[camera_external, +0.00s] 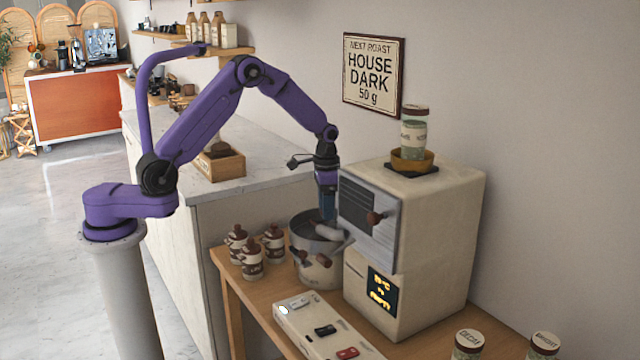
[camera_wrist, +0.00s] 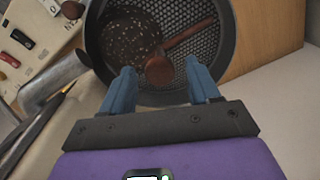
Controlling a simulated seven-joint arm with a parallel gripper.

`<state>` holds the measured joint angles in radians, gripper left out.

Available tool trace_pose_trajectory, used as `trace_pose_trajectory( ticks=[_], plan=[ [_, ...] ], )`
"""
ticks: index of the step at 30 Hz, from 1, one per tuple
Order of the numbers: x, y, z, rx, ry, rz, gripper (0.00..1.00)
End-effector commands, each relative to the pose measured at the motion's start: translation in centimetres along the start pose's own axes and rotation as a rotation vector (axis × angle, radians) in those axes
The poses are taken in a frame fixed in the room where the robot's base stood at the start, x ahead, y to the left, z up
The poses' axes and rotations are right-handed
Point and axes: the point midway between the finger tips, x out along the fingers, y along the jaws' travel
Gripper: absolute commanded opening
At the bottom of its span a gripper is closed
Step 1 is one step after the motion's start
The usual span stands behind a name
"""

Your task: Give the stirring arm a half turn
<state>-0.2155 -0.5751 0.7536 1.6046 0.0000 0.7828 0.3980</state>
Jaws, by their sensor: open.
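The stirring arm (camera_wrist: 188,40) is a reddish-brown bar with a round knob at its near end, inside a dark round bin (camera_wrist: 93,50) with a perforated floor. Dark beans lie on the left part of that floor. My gripper (camera_wrist: 160,72) is open, its two blue fingers spread left and right of the knob in the wrist view; I cannot tell whether they touch it. In the external view my gripper (camera_external: 328,212) points down into the metal bin (camera_external: 318,274) beside the roaster. The stirring arm is hidden there by the bin wall and my gripper.
The cream roaster (camera_external: 420,230) with a wooden-knobbed door stands close right of the bin. Several small jars (camera_external: 252,262) stand to its left. A switch panel (camera_external: 300,318) lies in front. A bowl (camera_external: 412,160) and jar sit on the roaster.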

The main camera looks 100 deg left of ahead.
Motion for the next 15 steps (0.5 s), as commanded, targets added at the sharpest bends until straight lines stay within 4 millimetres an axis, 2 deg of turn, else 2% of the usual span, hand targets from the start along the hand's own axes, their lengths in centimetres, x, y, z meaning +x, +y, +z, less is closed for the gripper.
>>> trace_pose_trajectory(
  ticks=[4, 9, 10, 15],
  plan=[
    [-0.01, 0.01, 0.01, 0.000, 0.000, 0.000, 0.61],
    [-0.03, 0.00, 0.01, 0.000, 0.000, 0.000, 0.06],
    [-0.03, 0.01, 0.01, 0.000, 0.000, 0.000, 0.00],
    [-0.05, 0.01, 0.01, 0.003, -0.001, 0.000, 0.00]
  ],
)
